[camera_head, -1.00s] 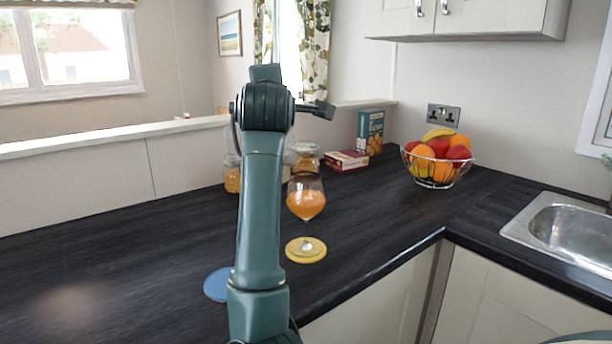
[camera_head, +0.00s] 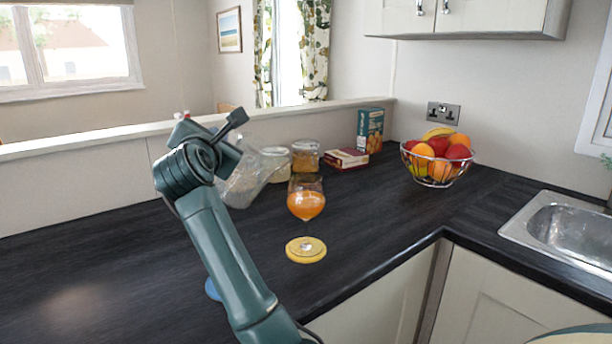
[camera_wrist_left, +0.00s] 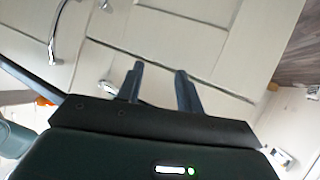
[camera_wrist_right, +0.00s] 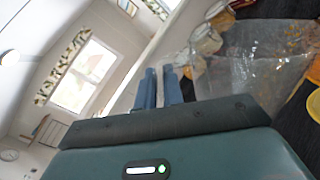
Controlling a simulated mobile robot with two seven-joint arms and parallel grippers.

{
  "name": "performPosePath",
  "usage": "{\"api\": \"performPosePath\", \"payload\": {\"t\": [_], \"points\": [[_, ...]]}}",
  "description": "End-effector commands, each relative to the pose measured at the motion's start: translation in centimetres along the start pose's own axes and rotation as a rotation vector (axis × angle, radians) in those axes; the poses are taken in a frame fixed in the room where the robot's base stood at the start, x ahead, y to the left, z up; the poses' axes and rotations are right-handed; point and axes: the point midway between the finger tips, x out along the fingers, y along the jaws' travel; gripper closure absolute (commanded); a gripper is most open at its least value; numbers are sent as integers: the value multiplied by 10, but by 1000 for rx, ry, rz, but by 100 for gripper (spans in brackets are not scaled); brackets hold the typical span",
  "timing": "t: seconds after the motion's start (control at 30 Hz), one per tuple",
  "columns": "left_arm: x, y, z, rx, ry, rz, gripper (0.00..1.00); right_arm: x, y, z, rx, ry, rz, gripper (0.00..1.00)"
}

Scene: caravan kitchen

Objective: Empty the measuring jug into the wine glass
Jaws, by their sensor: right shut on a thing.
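The wine glass (camera_head: 306,204) stands upright on a round yellow coaster (camera_head: 306,250) and holds orange liquid. The clear measuring jug (camera_head: 246,182) is tilted, held up left of the glass and partly hidden behind my right arm. In the right wrist view the see-through jug (camera_wrist_right: 250,65) fills the area right of the fingers. My right gripper (camera_wrist_right: 161,76) is shut on the jug; its exact grip is hard to see. No orange liquid clearly shows in the jug. My left gripper (camera_wrist_left: 160,75) is open and empty, facing cupboard fronts away from the worktop.
A blue coaster (camera_head: 211,290) lies partly behind my right arm. Jars (camera_head: 306,155), a flat red box (camera_head: 347,159) and an upright teal box (camera_head: 370,130) stand behind the glass. A fruit basket (camera_head: 437,163) and sink (camera_head: 570,235) are right. Worktop right of the glass is clear.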

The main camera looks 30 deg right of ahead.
Motion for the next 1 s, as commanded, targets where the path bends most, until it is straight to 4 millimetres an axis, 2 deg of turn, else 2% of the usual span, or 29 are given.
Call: {"api": "performPosePath", "payload": {"t": [0.1,0.3,0.6,0.8,1.0], "points": [[3,-1,0,4,15,-1,64,0,-2,-20,-60,0,0,100],[-1,-1,-7,8,36,-4,64,0,-1,-45,-176,-5,-1,100],[-4,0,-5,0,21,-2,64,0,1,-86,-410,-13,-4,100],[-2,0,1,-1,4,-3,64,0,-1,-107,-542,-19,-6,100],[0,0,-2,0,9,-1,64,1,-2,-118,-613,-24,-6,100]]}}
